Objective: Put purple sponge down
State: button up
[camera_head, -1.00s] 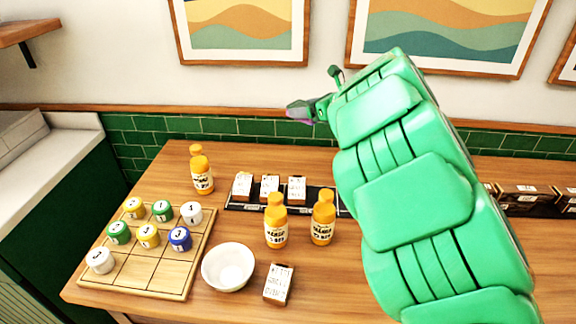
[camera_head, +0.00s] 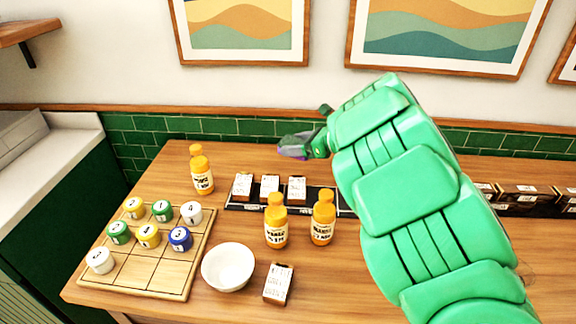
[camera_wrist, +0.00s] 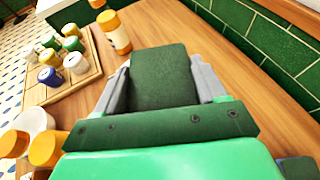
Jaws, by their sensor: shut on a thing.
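My gripper (camera_head: 297,146) is at the end of my green arm, above the back of the wooden table, behind the bottles in the head view. It is shut on the purple sponge (camera_head: 291,153), of which only a thin purple strip shows there. In the wrist view a dark green block face (camera_wrist: 162,75), seemingly the sponge's top side, sits between the two grey fingers. Bare table wood surrounds it in that view. I cannot tell the exact gap between sponge and table.
Orange-capped bottles (camera_head: 276,226) stand mid-table, with more at the back left (camera_head: 202,176). A black rack (camera_head: 240,205) holds small boxes. A white bowl (camera_head: 228,267), a loose box (camera_head: 278,284) and a wooden grid tray (camera_head: 150,272) with jars are nearer. The green tiled wall (camera_head: 240,135) runs behind.

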aim_at(288, 164)
notch_tip(288, 164, down, 2)
jog(key=shift+w+f, duration=0.1)
jog(key=shift+f, duration=0.15)
jog(key=shift+w+a+f, duration=0.2)
jog(key=shift+w, duration=0.35)
jog(key=w+a+f, duration=0.1)
jog(key=w+f, duration=0.1)
jog(key=w, duration=0.1)
jog(key=w+f, duration=0.2)
jog(key=w, duration=0.1)
jog(key=w+a+f, duration=0.1)
jog(key=w+f, duration=0.1)
jog(key=w, duration=0.1)
jog(key=shift+w+a+f, duration=0.15)
jog(key=shift+w+a, duration=0.15)
jog(key=shift+w, duration=0.05)
jog(key=shift+w+a+f, duration=0.15)
jog(key=shift+w+f, duration=0.5)
jog(key=shift+f, duration=0.1)
jog(key=shift+w+a+f, duration=0.15)
jog(key=shift+w+f, duration=0.5)
jog(key=shift+f, duration=1.7)
jog(key=shift+f, duration=0.1)
jog(key=o, duration=1)
